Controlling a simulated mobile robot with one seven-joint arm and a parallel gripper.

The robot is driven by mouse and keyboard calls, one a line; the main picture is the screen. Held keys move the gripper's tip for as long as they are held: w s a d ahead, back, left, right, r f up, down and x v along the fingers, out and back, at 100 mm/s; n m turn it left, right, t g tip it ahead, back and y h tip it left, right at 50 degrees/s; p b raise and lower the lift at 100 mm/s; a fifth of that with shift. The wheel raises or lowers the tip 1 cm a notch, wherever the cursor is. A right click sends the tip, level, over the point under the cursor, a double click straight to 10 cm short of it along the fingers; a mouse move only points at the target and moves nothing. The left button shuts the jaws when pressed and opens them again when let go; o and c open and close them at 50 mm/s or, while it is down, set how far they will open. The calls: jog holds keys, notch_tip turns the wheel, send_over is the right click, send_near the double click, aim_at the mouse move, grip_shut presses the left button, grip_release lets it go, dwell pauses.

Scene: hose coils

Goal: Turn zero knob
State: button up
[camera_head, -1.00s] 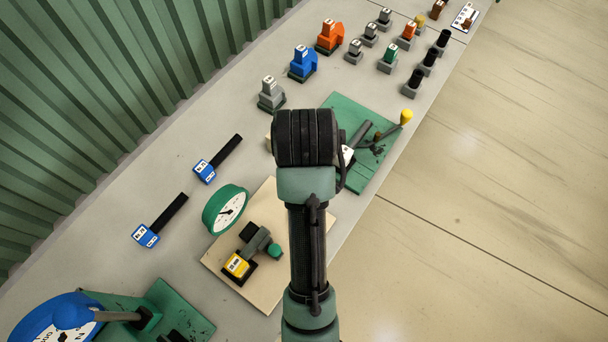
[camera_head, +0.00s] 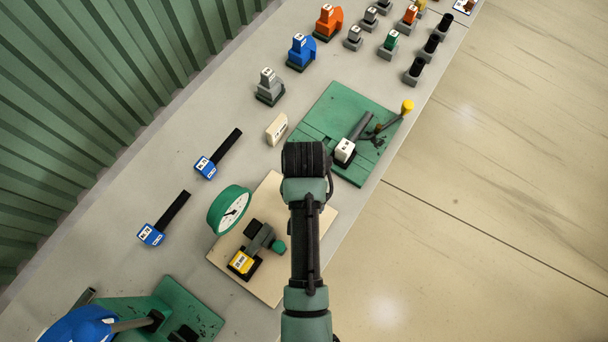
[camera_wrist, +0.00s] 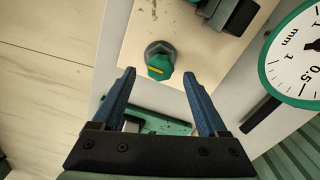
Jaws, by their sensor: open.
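A green knob with a yellow stripe and a grey hexagonal collar stands on a beige board in the wrist view (camera_wrist: 160,66); it also shows in the head view (camera_head: 279,247). My gripper (camera_wrist: 159,77) is open and empty. Its two blue fingers point toward the knob, which appears between and just beyond the tips; the gap in depth is hard to judge. In the head view my wrist hides the fingers.
The beige board (camera_head: 270,195) also bears a dark block with a yellow label (camera_head: 242,262). A green plate with levers (camera_head: 318,118) lies beyond my wrist. Two blue-tagged black bars (camera_head: 205,167) lie left. Open floor is to the right.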

jog(key=shift+w+f, duration=0.1)
jog(key=shift+f, duration=1.15)
jog(key=shift+c, duration=0.3)
grip_shut()
